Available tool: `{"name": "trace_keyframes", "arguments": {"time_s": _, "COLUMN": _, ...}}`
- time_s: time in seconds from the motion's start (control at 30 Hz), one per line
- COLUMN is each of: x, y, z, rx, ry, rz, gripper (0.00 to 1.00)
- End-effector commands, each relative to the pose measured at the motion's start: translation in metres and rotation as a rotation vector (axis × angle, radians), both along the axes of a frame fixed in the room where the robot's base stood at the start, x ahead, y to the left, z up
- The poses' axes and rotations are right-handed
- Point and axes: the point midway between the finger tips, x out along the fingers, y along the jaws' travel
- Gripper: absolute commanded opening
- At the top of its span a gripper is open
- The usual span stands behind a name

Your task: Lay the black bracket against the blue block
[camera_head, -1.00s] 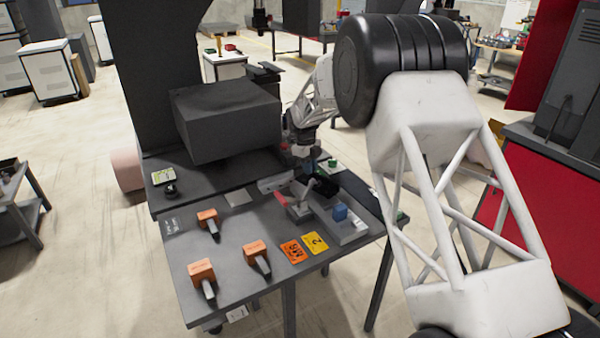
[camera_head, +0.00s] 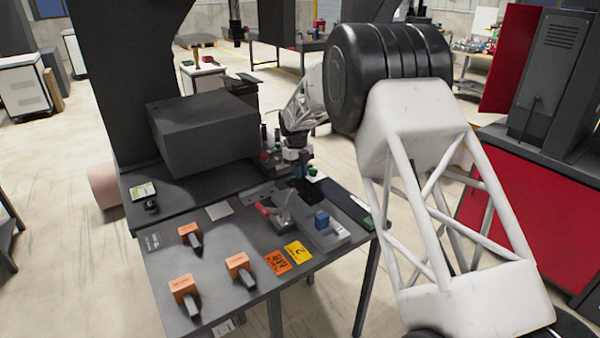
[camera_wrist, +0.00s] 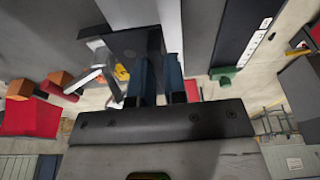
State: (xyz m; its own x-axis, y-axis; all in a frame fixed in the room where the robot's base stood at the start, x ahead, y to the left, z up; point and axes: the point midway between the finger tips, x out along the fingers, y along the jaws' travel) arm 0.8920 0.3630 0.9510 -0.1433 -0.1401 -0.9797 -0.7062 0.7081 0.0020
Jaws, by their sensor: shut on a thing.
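The blue block (camera_head: 321,220) stands on a grey fixture (camera_head: 332,236) at the right of the table in the head view. My gripper (camera_head: 297,158) is above the back right of the table, behind the block and apart from it. In the wrist view my gripper (camera_wrist: 160,62) has its two blue-grey fingers close together, shut on the black bracket (camera_wrist: 132,48), a dark flat piece reaching out to the left. The bracket is hard to tell from dark things near my gripper in the head view. I cannot make out the blue block in the wrist view.
A red-handled clamp (camera_head: 264,209) is left of the block. Several orange-topped pieces (camera_head: 184,288) and orange and yellow cards (camera_head: 298,252) lie in front. A large dark box (camera_head: 205,135) stands at the back left. A green piece (camera_head: 312,171) is near my gripper.

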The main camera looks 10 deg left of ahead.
Motion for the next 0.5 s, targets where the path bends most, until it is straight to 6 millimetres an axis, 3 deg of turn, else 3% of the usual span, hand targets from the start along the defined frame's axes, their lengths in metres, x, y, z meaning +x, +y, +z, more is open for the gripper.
{"name": "trace_keyframes", "arguments": {"time_s": 0.17, "x": 0.001, "y": 0.000, "z": 0.000, "rx": 0.001, "ry": -0.003, "rz": 0.000, "gripper": 0.00}}
{"name": "trace_keyframes", "arguments": {"time_s": 0.5, "x": 0.000, "y": 0.000, "z": -0.019, "rx": 0.000, "ry": -0.001, "rz": 0.001, "gripper": 0.00}}
